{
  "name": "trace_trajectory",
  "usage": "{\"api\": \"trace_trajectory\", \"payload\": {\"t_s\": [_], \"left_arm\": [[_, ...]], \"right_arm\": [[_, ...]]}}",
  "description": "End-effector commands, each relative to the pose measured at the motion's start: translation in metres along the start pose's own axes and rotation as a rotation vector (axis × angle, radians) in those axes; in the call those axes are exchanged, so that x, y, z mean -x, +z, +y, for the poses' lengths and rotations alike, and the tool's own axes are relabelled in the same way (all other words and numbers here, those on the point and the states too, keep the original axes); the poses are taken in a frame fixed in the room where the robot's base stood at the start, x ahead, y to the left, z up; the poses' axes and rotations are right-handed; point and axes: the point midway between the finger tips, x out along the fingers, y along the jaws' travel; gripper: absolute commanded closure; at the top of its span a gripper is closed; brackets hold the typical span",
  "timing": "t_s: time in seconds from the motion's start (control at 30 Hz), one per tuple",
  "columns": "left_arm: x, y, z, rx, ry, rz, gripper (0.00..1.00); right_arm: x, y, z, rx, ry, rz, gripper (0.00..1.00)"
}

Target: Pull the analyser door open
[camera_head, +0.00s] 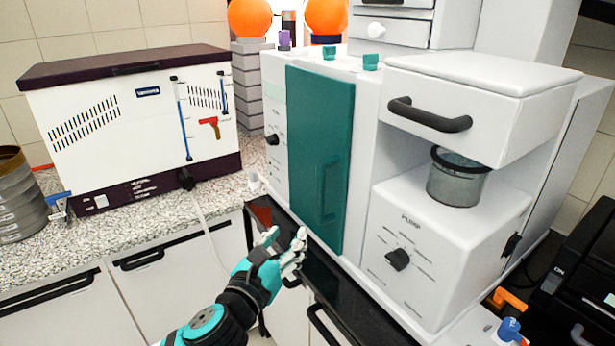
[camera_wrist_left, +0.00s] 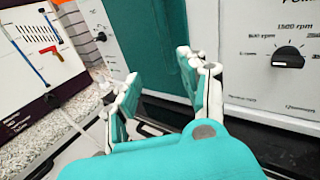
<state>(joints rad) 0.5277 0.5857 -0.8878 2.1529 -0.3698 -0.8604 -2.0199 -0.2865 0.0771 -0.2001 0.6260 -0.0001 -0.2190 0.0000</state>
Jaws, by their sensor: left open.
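The analyser is a white machine with a tall teal door (camera_head: 318,150), which looks closed. A teal handle (camera_head: 327,190) stands on the lower right part of the door. My left gripper (camera_head: 285,245) is below and in front of the door, apart from the handle, with nothing between its fingers. In the left wrist view the open left gripper (camera_wrist_left: 160,95) has its two teal fingers spread, and the door (camera_wrist_left: 150,40) stands behind them. My right gripper is not in view.
A white box unit (camera_head: 130,120) with a dark lid stands on the speckled counter at left. Right of the door are the pump block (camera_head: 440,250) and a drawer with a black handle (camera_head: 430,115). Black-handled cabinets (camera_head: 165,255) lie below. A metal sieve stack (camera_head: 20,200) stands far left.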

Motion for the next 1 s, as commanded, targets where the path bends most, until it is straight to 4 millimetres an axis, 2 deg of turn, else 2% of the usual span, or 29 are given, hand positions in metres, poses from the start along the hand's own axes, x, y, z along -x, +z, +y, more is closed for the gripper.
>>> {"api": "trace_trajectory", "payload": {"t_s": [0.03, 0.17, 0.27, 0.4, 0.5, 0.63, 0.83, 1.0], "left_arm": [[0.004, 0.008, -0.005, -0.037, -0.012, -0.016, 0.56], [0.001, 0.015, -0.009, -0.071, -0.017, -0.027, 0.56], [-0.013, 0.016, -0.008, -0.069, -0.015, -0.027, 0.56], [-0.042, 0.018, -0.009, -0.066, -0.015, -0.027, 0.56], [-0.064, 0.018, -0.009, -0.064, -0.014, -0.026, 0.56], [-0.093, 0.019, -0.010, -0.064, -0.014, -0.026, 0.56], [-0.133, 0.019, -0.011, -0.064, -0.015, -0.026, 0.56], [-0.155, 0.019, -0.011, -0.064, -0.015, -0.027, 0.56]], "right_arm": [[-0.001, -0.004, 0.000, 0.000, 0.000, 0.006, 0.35], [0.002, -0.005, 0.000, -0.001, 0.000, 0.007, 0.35], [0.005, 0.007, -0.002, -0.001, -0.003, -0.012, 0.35], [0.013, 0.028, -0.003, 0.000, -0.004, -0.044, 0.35], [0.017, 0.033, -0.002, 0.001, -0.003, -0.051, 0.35], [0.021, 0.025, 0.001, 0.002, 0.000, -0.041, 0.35], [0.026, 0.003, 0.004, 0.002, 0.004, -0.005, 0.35], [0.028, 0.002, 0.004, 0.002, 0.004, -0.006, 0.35]]}}
